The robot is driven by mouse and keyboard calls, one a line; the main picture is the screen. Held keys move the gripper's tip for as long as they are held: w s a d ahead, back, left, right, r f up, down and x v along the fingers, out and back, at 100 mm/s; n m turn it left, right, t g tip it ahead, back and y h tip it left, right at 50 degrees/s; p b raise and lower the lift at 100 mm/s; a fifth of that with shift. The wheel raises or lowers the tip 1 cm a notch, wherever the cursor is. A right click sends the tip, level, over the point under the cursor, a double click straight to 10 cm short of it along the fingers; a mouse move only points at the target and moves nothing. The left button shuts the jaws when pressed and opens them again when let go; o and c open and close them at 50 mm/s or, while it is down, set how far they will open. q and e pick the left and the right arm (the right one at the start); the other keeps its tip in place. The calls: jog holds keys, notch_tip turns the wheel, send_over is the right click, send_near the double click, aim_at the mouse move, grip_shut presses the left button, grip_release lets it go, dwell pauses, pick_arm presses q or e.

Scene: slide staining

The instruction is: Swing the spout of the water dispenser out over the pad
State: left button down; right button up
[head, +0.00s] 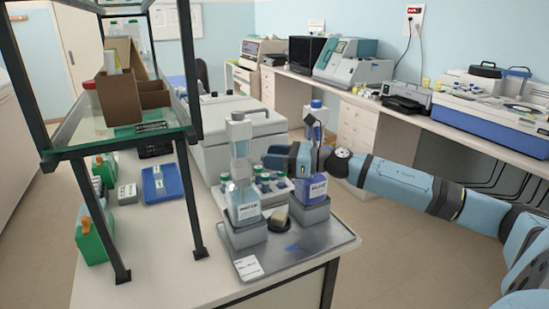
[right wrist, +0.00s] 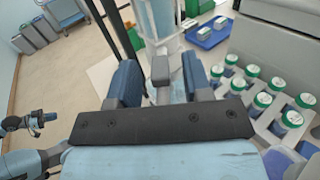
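The clear-liquid dispenser (head: 242,204), probably the water one, stands upright on a grey block at the tray's left side. Its spout is too small to make out. A second dispenser (head: 312,190) with blue liquid stands on its own block to the right. A beige pad-like block (head: 281,214) sits in a dark round dish between them. My right gripper (head: 272,158) reaches in from the right, behind the blue dispenser and right of the clear one. In the right wrist view its fingers (right wrist: 174,82) are apart, with a clear upright column (right wrist: 163,18) beyond.
The metal tray (head: 318,251) has bare room at its front. Several green-capped bottles (right wrist: 264,99) stand in a rack behind the dispensers. A dark-framed shelf (head: 117,140) rises at the left. A blue tray (head: 163,184) lies beyond it on the bench.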

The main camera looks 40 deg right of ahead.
notch_tip(320, 180, up, 20)
jog(key=p, duration=0.3)
dwell(0.4)
